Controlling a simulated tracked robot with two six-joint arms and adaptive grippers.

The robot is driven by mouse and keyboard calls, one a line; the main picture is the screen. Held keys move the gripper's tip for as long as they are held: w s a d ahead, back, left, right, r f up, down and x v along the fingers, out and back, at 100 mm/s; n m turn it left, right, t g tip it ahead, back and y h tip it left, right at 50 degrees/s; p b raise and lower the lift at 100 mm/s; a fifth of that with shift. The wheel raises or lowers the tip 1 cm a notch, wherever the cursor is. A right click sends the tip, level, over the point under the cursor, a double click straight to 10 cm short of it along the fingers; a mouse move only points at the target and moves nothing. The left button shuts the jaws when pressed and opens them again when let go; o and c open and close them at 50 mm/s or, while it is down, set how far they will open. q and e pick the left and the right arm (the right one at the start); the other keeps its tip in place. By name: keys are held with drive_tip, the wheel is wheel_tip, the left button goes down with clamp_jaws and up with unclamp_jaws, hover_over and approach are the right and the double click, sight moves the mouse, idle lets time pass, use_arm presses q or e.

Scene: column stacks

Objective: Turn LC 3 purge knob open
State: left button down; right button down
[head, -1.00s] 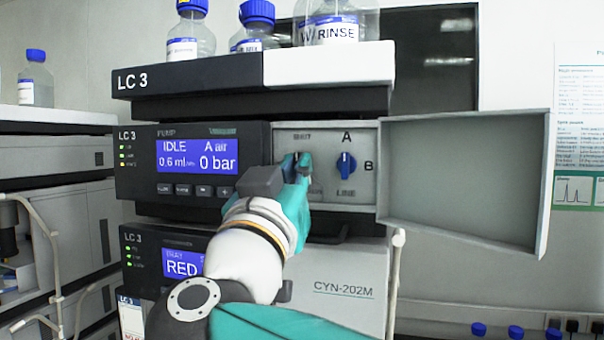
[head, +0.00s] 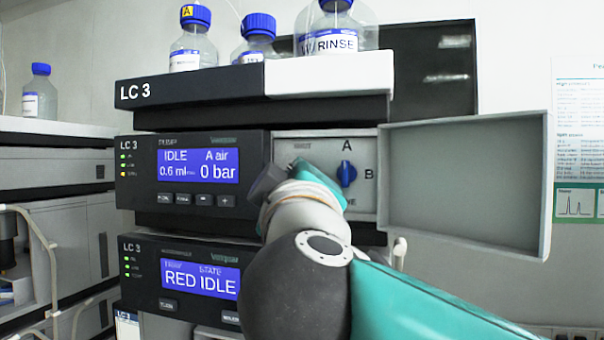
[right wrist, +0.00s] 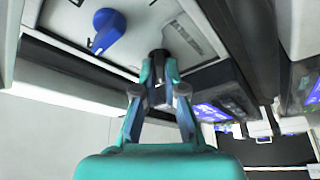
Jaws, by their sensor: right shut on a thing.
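The LC 3 unit stands in the middle of the head view, with its pump display (head: 198,172) reading IDLE, A air, 0 bar. Right of the display is an open valve panel (head: 368,205) with a blue A/B selector knob (head: 346,174). My right gripper (right wrist: 160,75) is shut on a small dark purge knob (right wrist: 158,56) in the right wrist view, left of the blue knob as the head view has it. In the head view my right gripper (head: 318,178) and wrist cover that knob, so its angle is hidden. My left gripper is out of view.
The panel's grey door (head: 465,185) hangs open to the right. Blue-capped bottles, one the RINSE bottle (head: 336,38), stand on top of the unit. A lower LC 3 module (head: 180,275) reads RED IDLE, partly behind my forearm.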

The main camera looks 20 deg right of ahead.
drive_tip(key=n+y+p, duration=0.1)
drive_tip(key=n, duration=0.1)
drive_tip(key=n+g+p, duration=0.1)
drive_tip(key=n, duration=0.2)
drive_tip(key=shift+r+y+p, duration=0.2)
drive_tip(key=shift+y+p, duration=0.15)
drive_tip(key=shift+y, duration=0.05)
drive_tip(key=shift+f+n+g+p, duration=0.15)
drive_tip(key=shift+n+g+p, duration=0.35)
drive_tip(key=shift+n, duration=0.6)
drive_tip(key=shift+f, duration=0.1)
drive_tip(key=c, duration=1.3)
unclamp_jaws()
drive_tip(key=shift+o, duration=0.2)
drive_tip(key=shift+s, duration=0.1)
drive_tip(key=v, duration=0.7)
drive_tip(key=shift+s, duration=0.1)
